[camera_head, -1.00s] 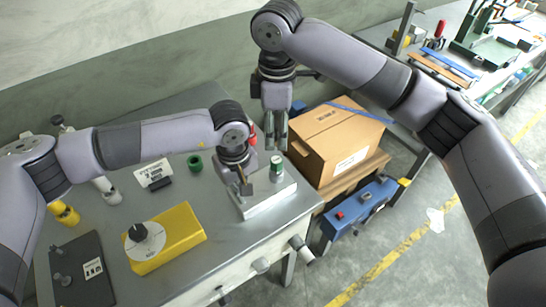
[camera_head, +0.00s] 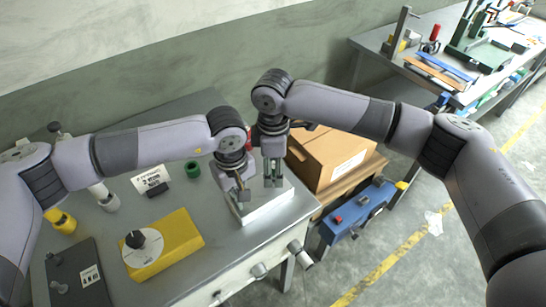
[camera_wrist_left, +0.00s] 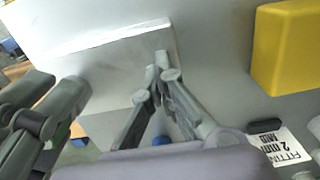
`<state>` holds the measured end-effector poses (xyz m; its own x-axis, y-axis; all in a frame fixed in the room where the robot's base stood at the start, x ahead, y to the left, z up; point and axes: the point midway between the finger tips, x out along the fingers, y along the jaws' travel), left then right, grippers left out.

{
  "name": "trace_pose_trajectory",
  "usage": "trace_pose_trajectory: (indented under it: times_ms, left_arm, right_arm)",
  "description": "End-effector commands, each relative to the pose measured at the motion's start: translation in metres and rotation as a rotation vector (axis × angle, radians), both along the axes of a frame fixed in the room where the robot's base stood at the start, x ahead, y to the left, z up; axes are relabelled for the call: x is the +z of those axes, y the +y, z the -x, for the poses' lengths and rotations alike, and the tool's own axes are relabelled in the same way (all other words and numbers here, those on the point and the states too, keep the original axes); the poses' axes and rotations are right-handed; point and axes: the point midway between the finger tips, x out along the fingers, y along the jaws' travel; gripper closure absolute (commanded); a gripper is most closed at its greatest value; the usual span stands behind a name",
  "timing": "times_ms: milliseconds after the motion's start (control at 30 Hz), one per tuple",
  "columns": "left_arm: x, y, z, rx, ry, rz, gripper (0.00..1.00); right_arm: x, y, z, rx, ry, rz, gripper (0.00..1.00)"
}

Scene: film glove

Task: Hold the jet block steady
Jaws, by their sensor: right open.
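The jet block, a pale metal block (camera_head: 262,211), lies flat on the grey bench near its right edge. It fills the middle left of the left wrist view (camera_wrist_left: 112,68). My left gripper (camera_head: 243,193) is down at the block's left end. In the left wrist view its fingertips (camera_wrist_left: 159,76) are close together by the block's edge; whether they pinch it is unclear. My right gripper (camera_head: 273,183) is open, pointing down over the block's right half. Its fingers largely hide the small green-and-white cylinder there. They also show in the left wrist view (camera_wrist_left: 45,115).
The grey bench (camera_head: 217,240) also holds a yellow block with a round dial (camera_head: 182,243), a green ring (camera_head: 193,169), a label card (camera_head: 150,179) and a dark plate (camera_head: 88,290). A cardboard box (camera_head: 340,155) stands beyond the right edge.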

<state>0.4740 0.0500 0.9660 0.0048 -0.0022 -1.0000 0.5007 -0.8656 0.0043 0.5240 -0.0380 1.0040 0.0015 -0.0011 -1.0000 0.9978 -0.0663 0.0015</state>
Motion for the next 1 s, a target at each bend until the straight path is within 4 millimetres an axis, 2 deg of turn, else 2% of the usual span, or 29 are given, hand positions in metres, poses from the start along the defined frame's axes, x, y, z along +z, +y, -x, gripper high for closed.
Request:
trace_pose_trajectory:
  times_ms: [33, 333, 1000]
  left_arm:
    - [-0.0069, 0.0007, 0.005, -0.003, 0.014, -0.005, 1.0]
    - [-0.0069, 0.0007, 0.005, -0.003, 0.014, -0.005, 1.0]
    - [-0.0069, 0.0007, 0.0049, -0.003, 0.013, -0.005, 1.0]
  right_arm:
    - [-0.0029, 0.0001, 0.0001, 0.0, 0.0, 0.0, 0.51]
    - [-0.0042, 0.0003, 0.0, 0.001, 0.0, -0.001, 0.51]
    - [-0.0039, 0.0004, 0.0, 0.001, 0.0, -0.001, 0.96]
